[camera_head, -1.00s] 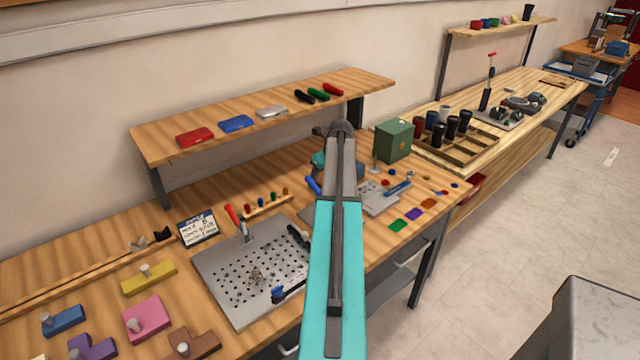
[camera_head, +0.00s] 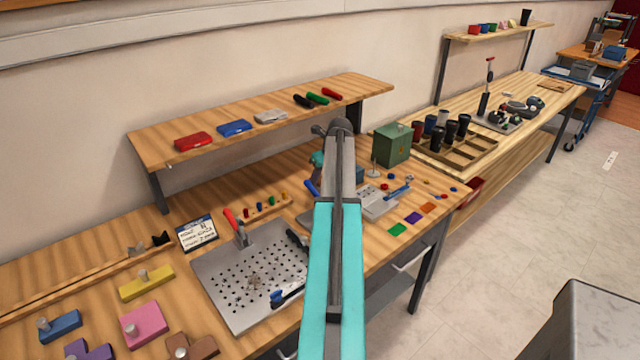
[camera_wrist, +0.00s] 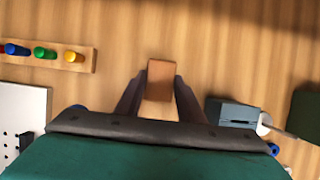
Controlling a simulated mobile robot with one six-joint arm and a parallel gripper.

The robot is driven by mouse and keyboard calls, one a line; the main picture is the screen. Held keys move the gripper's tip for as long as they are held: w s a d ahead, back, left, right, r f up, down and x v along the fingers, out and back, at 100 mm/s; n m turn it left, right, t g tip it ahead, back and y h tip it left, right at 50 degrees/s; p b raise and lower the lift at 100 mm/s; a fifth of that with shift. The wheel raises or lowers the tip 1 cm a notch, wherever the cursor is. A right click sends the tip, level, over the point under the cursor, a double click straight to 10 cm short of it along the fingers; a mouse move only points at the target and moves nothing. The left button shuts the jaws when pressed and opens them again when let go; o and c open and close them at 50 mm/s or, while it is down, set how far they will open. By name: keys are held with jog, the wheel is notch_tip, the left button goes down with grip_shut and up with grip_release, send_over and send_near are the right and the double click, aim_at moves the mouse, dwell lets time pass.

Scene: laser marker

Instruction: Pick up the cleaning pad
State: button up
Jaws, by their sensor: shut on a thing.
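The cleaning pad is a small brown-orange block (camera_wrist: 160,70) in the wrist view. It sits between the two dark fingers of my gripper (camera_wrist: 160,88), which is shut on it. Wood-grain surface fills the background around the pad. I cannot tell how far the pad is from the wood below. In the head view my own arm hides the pad and the fingertips.
A peg rack with coloured pegs (camera_wrist: 45,53) is at the left in the wrist view. A blue-grey box (camera_wrist: 235,112) is right of my gripper. The head view shows a perforated plate (camera_head: 225,300), a green box (camera_head: 391,144) and a shelf (camera_head: 160,147).

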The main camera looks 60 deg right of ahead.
aim_at(320, 180)
jog(key=shift+r+b, duration=0.8)
jog(key=shift+r, duration=3.2)
jog(key=o, duration=0.4)
jog(key=shift+c, duration=1.3)
